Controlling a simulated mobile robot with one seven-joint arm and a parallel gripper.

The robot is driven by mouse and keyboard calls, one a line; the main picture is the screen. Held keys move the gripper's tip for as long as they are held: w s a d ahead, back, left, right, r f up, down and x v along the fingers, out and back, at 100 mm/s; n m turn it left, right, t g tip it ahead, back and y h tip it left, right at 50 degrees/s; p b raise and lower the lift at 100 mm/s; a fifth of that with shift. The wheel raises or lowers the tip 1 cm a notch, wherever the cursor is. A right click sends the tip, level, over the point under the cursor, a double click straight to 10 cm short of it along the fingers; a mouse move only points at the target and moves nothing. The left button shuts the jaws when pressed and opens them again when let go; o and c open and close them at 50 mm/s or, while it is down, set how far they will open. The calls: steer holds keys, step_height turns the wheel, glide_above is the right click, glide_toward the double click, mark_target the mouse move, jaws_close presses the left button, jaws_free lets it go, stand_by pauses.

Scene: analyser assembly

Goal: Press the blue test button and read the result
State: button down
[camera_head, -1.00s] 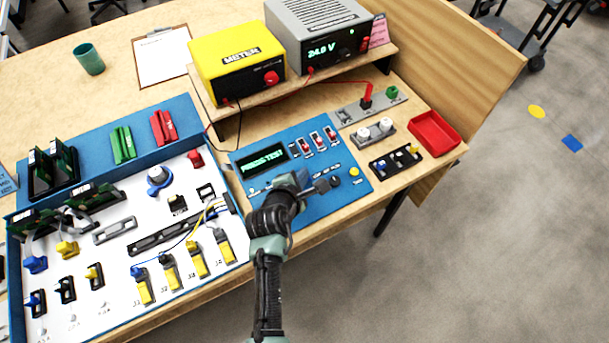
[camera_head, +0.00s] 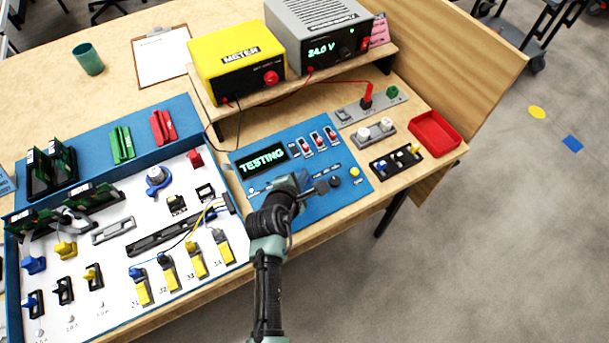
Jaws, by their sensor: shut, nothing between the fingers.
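The blue test panel (camera_head: 345,197) lies on the right half of the bench. Its dark display (camera_head: 262,159) reads "TESTING" in green letters. My gripper (camera_head: 301,180) is shut and empty, low over the panel just below and right of the display. The blue test button cannot be made out and is probably hidden by my gripper. Whether the fingertips touch the panel cannot be told.
The yellow meter (camera_head: 236,57) and the grey supply (camera_head: 318,30), reading 24.0 V, stand on a raised wooden shelf (camera_head: 300,84) behind. The white parts board (camera_head: 117,215) lies left. A red tray (camera_head: 436,132) sits at the right bench edge.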

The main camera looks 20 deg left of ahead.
stand_by(0.4)
steer(key=shift+s+d+r+p, duration=0.1)
steer(key=shift+d+r+p, duration=0.05)
steer(key=shift+r+p, duration=0.7)
steer(key=r+p, duration=0.1)
steer(key=p, duration=0.1)
steer(key=r+p, duration=0.3)
steer(key=p, duration=0.1)
steer(key=shift+s+d+r, duration=0.35)
steer(key=shift+d, duration=0.05)
